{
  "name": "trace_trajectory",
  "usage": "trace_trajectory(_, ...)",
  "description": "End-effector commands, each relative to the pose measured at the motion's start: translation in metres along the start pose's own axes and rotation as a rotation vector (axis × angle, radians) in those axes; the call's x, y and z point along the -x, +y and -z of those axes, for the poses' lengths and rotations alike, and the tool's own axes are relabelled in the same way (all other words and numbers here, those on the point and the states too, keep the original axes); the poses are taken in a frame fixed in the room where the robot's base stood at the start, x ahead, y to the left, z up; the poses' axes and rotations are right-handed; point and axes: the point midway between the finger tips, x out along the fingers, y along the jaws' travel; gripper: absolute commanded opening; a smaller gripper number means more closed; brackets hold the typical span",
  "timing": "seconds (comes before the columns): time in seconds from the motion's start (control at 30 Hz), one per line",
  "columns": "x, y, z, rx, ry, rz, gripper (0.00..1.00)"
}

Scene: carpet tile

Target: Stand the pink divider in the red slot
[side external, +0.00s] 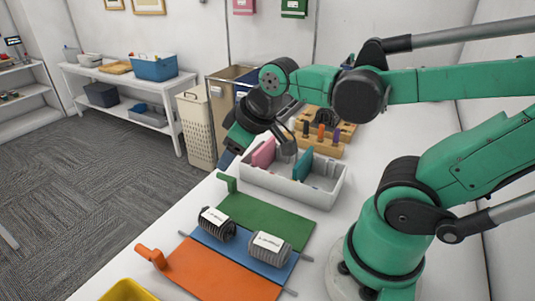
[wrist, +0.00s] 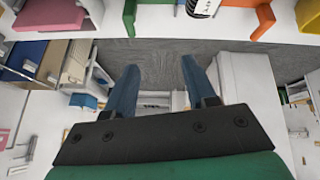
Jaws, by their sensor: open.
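The pink divider (side external: 263,153) is in the left part of the white box (side external: 292,187), close to its left wall. A pink slab, likely the same divider, shows at the top left of the wrist view (wrist: 50,14). A teal divider (side external: 303,165) stands farther right in the box. I cannot make out a red slot; the box floor is mostly hidden by its front wall. My gripper (side external: 229,158) is to the left of the box, apart from the pink divider. In the wrist view its two blue fingers (wrist: 160,78) are spread with nothing between them.
Green (side external: 260,222), blue (side external: 245,256) and orange (side external: 200,280) panels lie before the box, with two dark labelled cylinders (side external: 269,248) on them. A wooden block with pegs (side external: 320,138) stands behind the box. A yellow container (side external: 127,290) is at the front.

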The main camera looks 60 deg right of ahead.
Motion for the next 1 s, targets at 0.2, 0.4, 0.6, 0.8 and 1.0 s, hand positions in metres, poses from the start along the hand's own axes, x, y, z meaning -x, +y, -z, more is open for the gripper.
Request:
trace_trajectory(0.2,-0.021,0.057,0.006,0.499,-0.214,0.042,0.5)
trace_trajectory(0.4,-0.051,0.112,-0.01,0.97,-0.35,0.238,0.5)
trace_trajectory(0.6,-0.072,0.144,-0.031,1.257,-0.365,0.418,0.5)
trace_trajectory(0.8,-0.081,0.152,-0.041,1.35,-0.355,0.481,0.5)
trace_trajectory(1.0,-0.101,0.149,-0.053,1.355,-0.353,0.482,0.5)
